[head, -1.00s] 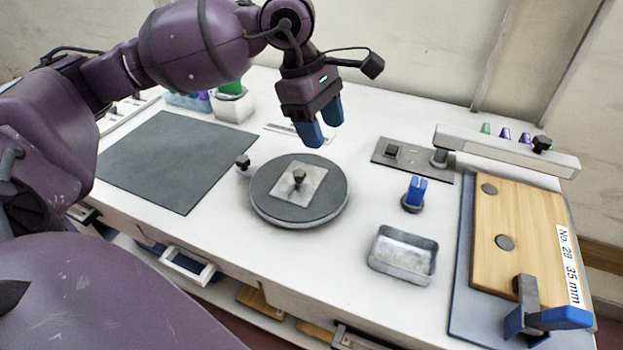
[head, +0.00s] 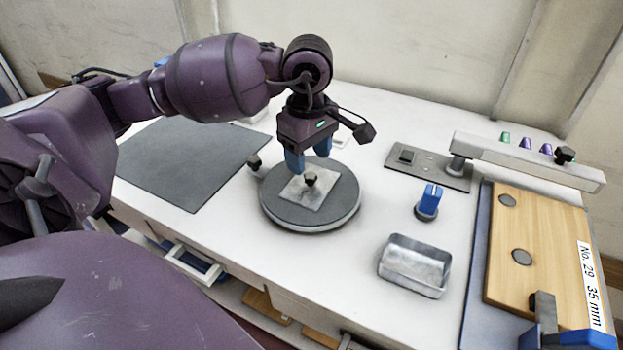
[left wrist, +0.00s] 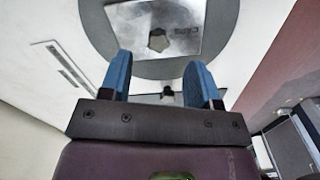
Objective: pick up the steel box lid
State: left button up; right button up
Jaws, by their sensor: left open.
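The steel box lid (head: 312,194) is a flat grey metal plate with a dark knob (head: 310,178) in its middle. It lies on the round dark turntable (head: 283,214). It also shows in the left wrist view (left wrist: 185,22), beyond the fingertips. My left gripper (head: 308,163) has blue fingers, open and empty, just behind and above the lid's knob in the head view. In the left wrist view the fingers (left wrist: 160,75) stand apart with nothing between them. An open steel box (head: 415,268) stands on the bench to the right of the turntable. My right gripper is not in view.
A small black-knobbed post (head: 254,163) stands at the turntable's left edge. A blue knob (head: 428,201) stands to the right. A dark mat (head: 195,160) lies flat at left.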

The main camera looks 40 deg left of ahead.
aim_at(309, 174)
pick_arm(q)
notch_tip(309, 174, down, 4)
jog(key=shift+w+b, duration=0.1)
jog(key=shift+b, duration=0.2)
jog(key=shift+f, duration=0.3)
